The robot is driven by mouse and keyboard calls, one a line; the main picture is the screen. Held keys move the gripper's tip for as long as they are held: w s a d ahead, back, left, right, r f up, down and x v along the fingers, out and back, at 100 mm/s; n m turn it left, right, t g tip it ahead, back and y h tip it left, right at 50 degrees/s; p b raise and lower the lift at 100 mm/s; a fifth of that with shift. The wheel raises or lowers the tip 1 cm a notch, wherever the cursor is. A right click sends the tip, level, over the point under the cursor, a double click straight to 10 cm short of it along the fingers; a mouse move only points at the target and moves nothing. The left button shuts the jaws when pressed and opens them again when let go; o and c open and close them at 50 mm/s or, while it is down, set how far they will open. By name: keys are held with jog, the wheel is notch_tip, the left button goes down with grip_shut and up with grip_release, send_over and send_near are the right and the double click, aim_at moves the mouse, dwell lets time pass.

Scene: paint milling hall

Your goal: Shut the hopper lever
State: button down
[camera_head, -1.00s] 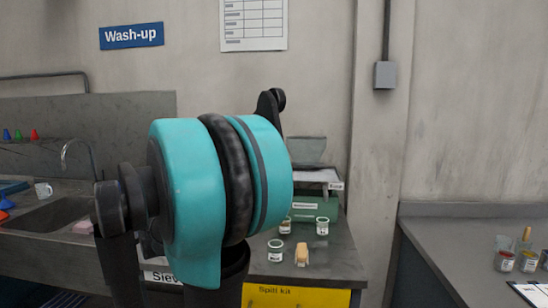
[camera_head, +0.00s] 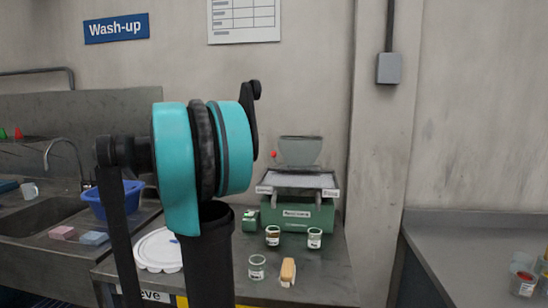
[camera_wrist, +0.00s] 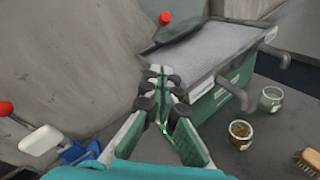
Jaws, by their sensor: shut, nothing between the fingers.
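A red ball knob (camera_head: 274,154), apparently the hopper lever's end, shows just left of the hopper. In the wrist view a red knob (camera_wrist: 165,18) shows beyond the mill's tray (camera_wrist: 205,60); its stem is hard to make out. My gripper (camera_wrist: 163,92) is shut and empty, in front of the tray's near left side in that view and apart from the red knob. My arm hides my gripper in the head view.
Small jars (camera_head: 273,235) and a wooden brush (camera_head: 288,272) stand before the mill. A white lidded tub (camera_head: 158,250) is left on the bench.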

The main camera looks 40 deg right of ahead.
jog(key=x, duration=1.1)
jog(key=shift+d+r, duration=0.15)
jog(key=shift+d, duration=0.25)
jog(key=shift+s+d+r, duration=0.35)
jog(key=shift+d+r, duration=0.35)
jog(key=shift+d, duration=0.15)
jog(key=shift+s+d+r, duration=0.1)
jog(key=shift+d+r, duration=0.2)
jog(key=shift+d, duration=0.3)
jog(key=shift+r, duration=0.15)
